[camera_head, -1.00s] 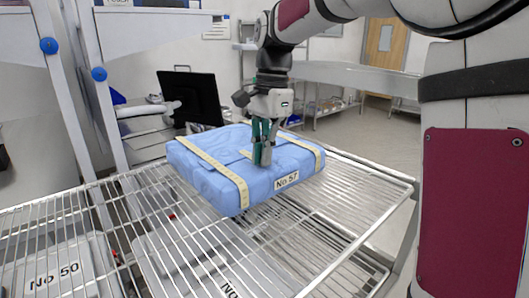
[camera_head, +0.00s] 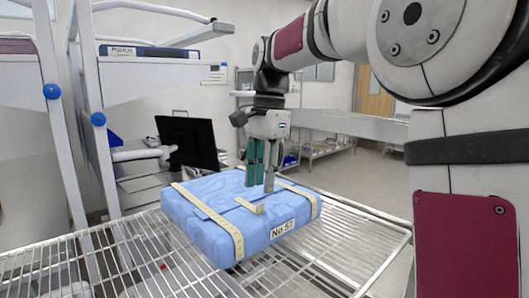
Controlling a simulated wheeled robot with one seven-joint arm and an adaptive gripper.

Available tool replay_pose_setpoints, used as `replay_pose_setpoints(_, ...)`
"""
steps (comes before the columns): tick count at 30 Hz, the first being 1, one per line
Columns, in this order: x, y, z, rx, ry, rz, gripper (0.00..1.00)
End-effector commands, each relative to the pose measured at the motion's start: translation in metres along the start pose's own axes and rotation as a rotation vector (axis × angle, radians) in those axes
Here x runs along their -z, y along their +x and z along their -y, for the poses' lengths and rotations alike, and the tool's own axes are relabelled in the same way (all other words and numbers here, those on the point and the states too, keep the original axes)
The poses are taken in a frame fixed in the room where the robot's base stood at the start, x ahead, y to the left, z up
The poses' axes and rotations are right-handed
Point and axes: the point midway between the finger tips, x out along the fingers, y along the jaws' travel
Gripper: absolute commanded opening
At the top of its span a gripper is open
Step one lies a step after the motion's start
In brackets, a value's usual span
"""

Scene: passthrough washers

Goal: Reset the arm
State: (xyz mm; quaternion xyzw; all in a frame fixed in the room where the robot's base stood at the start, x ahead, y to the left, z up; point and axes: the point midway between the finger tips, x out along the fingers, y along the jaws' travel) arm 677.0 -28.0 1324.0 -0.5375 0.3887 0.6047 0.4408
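My gripper (camera_head: 261,188) hangs fingers down over a blue wrapped package (camera_head: 205,222). Its teal and grey fingers look a little apart, with nothing visible between them. The fingertips appear just above the package's top, behind a short pale strap loop (camera_head: 250,207). The package lies flat on a wire rack (camera_head: 345,236), with cream straps around it and a "No 57" label (camera_head: 283,229) on its front side. My arm reaches in from the upper right.
A white shelf unit (camera_head: 150,70) with a labelled box stands at the left. A dark monitor (camera_head: 187,140) is behind the package. The rack right of the package is bare. A metal table (camera_head: 340,123) stands farther back.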

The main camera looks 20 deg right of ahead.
Motion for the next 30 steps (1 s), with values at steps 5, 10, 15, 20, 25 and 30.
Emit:
replay_pose_setpoints(5, 0.0, -0.037, 0.001, 0.003, 0.0, -0.001, 0.28)
replay_pose_setpoints(10, 0.0, -0.057, 0.001, 0.0, -0.001, 0.0, 0.28)
replay_pose_setpoints(15, 0.0, -0.066, 0.0, -0.001, 0.0, 0.0, 0.28)
replay_pose_setpoints(20, -0.002, -0.066, -0.002, 0.002, -0.011, -0.004, 0.28)
replay_pose_setpoints(25, -0.021, -0.063, -0.022, 0.033, -0.14, -0.055, 0.28)
replay_pose_setpoints(30, -0.047, -0.046, -0.062, 0.086, -0.387, -0.151, 0.28)
